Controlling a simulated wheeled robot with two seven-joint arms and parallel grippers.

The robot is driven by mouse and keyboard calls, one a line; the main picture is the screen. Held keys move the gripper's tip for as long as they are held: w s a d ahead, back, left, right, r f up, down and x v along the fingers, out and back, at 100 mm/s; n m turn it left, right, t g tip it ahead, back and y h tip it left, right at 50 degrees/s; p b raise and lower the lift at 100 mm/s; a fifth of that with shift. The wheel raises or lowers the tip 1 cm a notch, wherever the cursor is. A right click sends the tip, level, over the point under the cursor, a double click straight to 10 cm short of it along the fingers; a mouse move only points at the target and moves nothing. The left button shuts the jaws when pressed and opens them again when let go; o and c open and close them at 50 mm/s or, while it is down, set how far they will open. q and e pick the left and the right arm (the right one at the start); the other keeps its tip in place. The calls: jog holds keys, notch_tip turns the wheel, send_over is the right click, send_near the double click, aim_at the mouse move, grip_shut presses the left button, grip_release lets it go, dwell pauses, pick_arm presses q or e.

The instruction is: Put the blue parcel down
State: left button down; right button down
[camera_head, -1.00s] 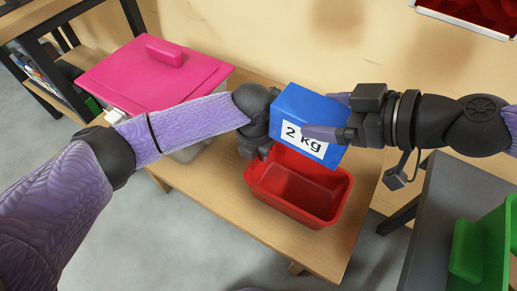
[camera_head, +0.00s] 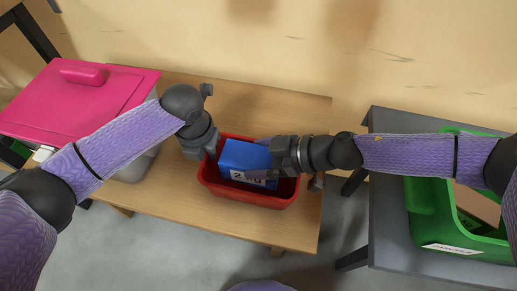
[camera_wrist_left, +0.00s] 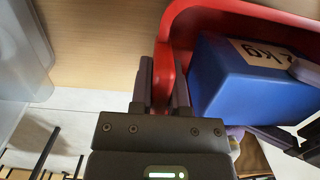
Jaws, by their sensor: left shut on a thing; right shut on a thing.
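The blue parcel (camera_head: 236,156), a box with a white "2 kg" label, is inside the opening of the red bin (camera_head: 246,197). It also shows within the bin walls in the left wrist view (camera_wrist_left: 235,82). Whether its base touches the bin floor is hidden. My right gripper (camera_head: 266,160) is shut on the parcel from the right. My left gripper (camera_head: 211,150) is at the bin's left side; in the left wrist view its fingers (camera_wrist_left: 163,88) straddle and grip the red bin's rim (camera_wrist_left: 166,62).
The bin stands on a wooden table (camera_head: 170,195). A grey container with a pink lid (camera_head: 85,98) is at the left. A green crate (camera_head: 425,220) holding a brown box stands on a grey table (camera_head: 385,230) at the right. The wooden tabletop behind the bin is clear.

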jog(key=shift+w+f, duration=0.1)
jog(key=shift+f, duration=1.9)
grip_release()
jog(key=shift+f, duration=0.2)
pick_arm(q)
jog(key=shift+r, duration=0.1)
grip_release()
pick_arm(e)
jog(key=v, duration=1.2)
